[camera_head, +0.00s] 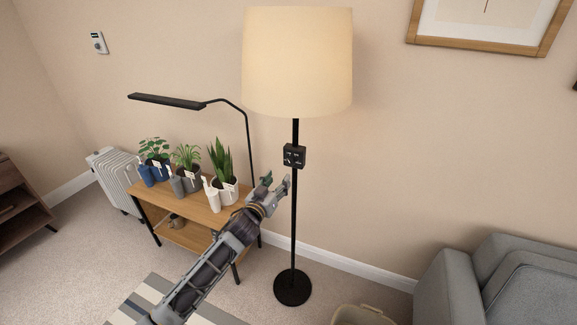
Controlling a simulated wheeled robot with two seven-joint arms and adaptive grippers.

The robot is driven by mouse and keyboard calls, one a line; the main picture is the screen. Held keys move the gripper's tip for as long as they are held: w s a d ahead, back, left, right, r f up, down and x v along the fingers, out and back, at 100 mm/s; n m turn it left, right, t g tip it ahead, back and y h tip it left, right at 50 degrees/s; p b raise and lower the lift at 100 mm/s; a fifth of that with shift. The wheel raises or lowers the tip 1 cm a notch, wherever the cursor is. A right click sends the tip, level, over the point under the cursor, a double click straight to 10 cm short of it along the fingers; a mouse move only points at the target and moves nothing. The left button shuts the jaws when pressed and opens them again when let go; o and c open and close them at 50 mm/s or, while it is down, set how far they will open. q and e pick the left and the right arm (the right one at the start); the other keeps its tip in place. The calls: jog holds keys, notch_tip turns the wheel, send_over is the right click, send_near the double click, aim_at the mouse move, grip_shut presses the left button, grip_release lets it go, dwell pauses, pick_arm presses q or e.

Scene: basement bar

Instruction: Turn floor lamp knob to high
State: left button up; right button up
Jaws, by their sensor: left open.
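The floor lamp has a cream, lit-looking shade (297,62), a thin black pole (294,222) and a round black base (292,288) on the carpet. A small black control box (294,156) with light markings sits on the pole below the shade. The knob on it is too small to make out clearly. My left gripper (276,183) is open and empty, just left of the pole and a little below the control box. I cannot tell whether it touches the pole. My right gripper is not in view.
A wooden plant stand (200,207) with several potted plants and a black desk lamp (167,101) stands left of the lamp. A white radiator (117,182) is beyond it. A grey sofa (500,283) is at right, with a beige basket (362,315) at the bottom.

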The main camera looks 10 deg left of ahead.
aim_at(290, 163)
pick_arm(q)
jog(key=shift+w+d+p, duration=0.15)
jog(key=shift+w+d, duration=0.15)
jog(key=shift+w, duration=1.4)
jog(key=shift+w+d+p, duration=0.2)
jog(key=shift+w+d, duration=0.15)
jog(key=shift+w, duration=1.3)
jog(key=shift+w+d+p, duration=0.15)
jog(key=shift+w+d, duration=0.15)
jog(key=shift+w, duration=1.4)
jog(key=shift+c, duration=0.3)
jog(key=c, duration=1)
